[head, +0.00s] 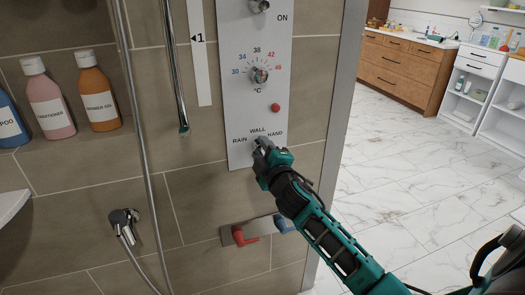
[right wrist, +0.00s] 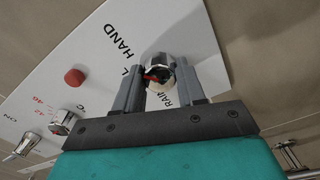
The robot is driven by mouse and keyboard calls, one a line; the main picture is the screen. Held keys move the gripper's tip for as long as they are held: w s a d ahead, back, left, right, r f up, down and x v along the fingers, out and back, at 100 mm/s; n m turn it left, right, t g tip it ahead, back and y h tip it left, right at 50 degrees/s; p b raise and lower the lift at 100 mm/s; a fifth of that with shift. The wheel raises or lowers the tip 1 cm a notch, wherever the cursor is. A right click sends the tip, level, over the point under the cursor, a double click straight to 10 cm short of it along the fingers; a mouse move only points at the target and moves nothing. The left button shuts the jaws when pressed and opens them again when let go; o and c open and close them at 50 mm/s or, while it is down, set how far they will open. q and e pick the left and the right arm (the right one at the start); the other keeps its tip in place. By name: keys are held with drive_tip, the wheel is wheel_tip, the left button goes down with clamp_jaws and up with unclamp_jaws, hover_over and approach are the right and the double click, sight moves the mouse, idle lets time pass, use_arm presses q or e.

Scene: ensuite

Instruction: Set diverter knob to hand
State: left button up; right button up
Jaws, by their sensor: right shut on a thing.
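The diverter knob is a small chrome knob (right wrist: 159,68) low on the white control panel (head: 237,110), below the labels RAIN, WALL and HAND. In the head view my right gripper (head: 262,146) covers most of it. In the right wrist view my right gripper (right wrist: 159,72) has one finger on each side of the knob and is shut on it. A red mark on the knob faces the left finger, towards the partly hidden WALL label. The HAND label (right wrist: 123,41) lies above and left of the knob there. My left gripper is not in view.
Above on the panel are a temperature knob (head: 260,75), a red button (head: 276,107) and another knob (head: 260,5). Below my arm is a plate with a red lever (head: 243,236) and a blue one (head: 285,224). A hose (head: 137,130) hangs at left, near bottles (head: 98,92).

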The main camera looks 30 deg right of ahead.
drive_tip(key=shift+m, duration=0.9)
drive_tip(key=o, duration=1.1)
drive_tip(key=shift+c, duration=0.2)
drive_tip(key=v, duration=1.3)
drive_tip(key=shift+d, duration=0.1)
